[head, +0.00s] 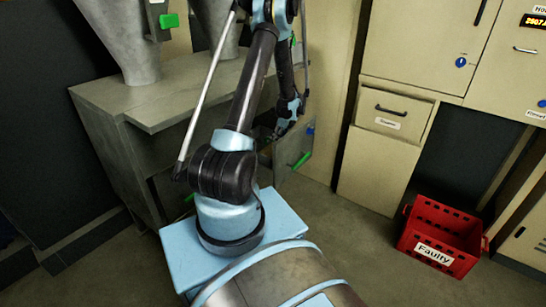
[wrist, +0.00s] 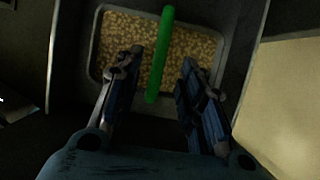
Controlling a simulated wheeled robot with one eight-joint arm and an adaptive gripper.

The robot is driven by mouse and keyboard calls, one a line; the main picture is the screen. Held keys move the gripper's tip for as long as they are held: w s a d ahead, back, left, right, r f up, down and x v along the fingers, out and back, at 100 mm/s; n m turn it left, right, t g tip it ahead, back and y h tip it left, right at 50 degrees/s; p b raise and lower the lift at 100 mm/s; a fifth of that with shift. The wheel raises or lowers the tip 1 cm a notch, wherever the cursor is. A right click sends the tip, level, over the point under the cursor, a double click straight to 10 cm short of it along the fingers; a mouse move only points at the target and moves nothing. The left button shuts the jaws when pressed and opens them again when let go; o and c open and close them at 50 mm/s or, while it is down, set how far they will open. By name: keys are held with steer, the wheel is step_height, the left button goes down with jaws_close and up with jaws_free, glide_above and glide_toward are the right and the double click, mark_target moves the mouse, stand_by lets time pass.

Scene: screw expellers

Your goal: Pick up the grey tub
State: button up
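In the wrist view a grey tub (wrist: 93,62) full of small tan grains or pellets lies ahead of my gripper, inside a dark recess. A green bar (wrist: 159,60) like a handle runs lengthwise across it. My gripper (wrist: 161,57) is open. Its two fingers stand one on each side of the green bar, with a gap on both sides. I cannot tell how deep the fingers reach. In the head view a green bar (head: 302,160) shows low beside the grey machine, below my arm's end. The tub itself is hidden there.
A grey machine bench (head: 150,105) with metal hoppers (head: 125,40) stands at the left. Beige cabinets (head: 385,150) are at the right. A red crate labelled "Faulty" (head: 432,253) sits on the floor. The floor between the machine and the crate is clear.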

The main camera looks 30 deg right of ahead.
steer(key=w+f, duration=0.1)
steer(key=w+a+f, duration=0.1)
steer(key=f, duration=0.1)
steer(key=shift+w+f, duration=0.15)
steer(key=shift+f, duration=0.05)
steer(key=shift+w+a+f, duration=0.1)
steer(key=shift+w+f, duration=0.05)
steer(key=shift+f, duration=0.35)
jaws_close()
